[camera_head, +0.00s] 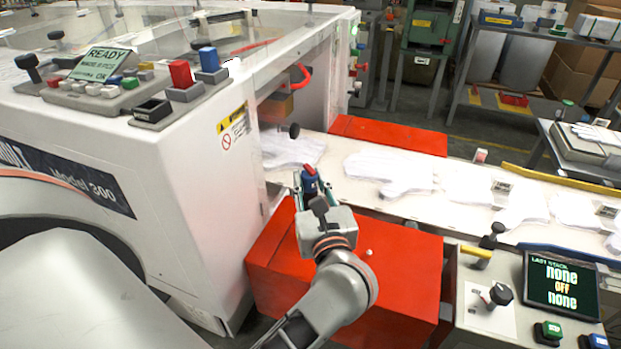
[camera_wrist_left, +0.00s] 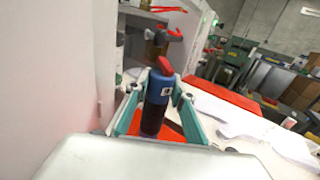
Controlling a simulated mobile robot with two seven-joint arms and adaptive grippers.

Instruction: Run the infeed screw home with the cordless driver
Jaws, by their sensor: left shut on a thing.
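My left gripper (camera_head: 309,184) is shut on the cordless driver (camera_head: 311,181), a small blue and dark tool with a red top. In the left wrist view the driver (camera_wrist_left: 157,103) stands between the teal fingers of my left gripper (camera_wrist_left: 156,110). It is held above the red box, in front of the white machine's opening. A dark knob (camera_head: 294,131) on a thin stem is by the opening, apart from the driver. I cannot pick out the infeed screw for certain. My right gripper is not in view.
The white machine (camera_head: 200,140) has a clear guard and stands on the left. A conveyor (camera_head: 340,185) with white glove shapes runs right from it. A red box (camera_head: 345,270) lies below the gripper. A control panel (camera_head: 487,290) with a screen (camera_head: 562,285) stands at lower right.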

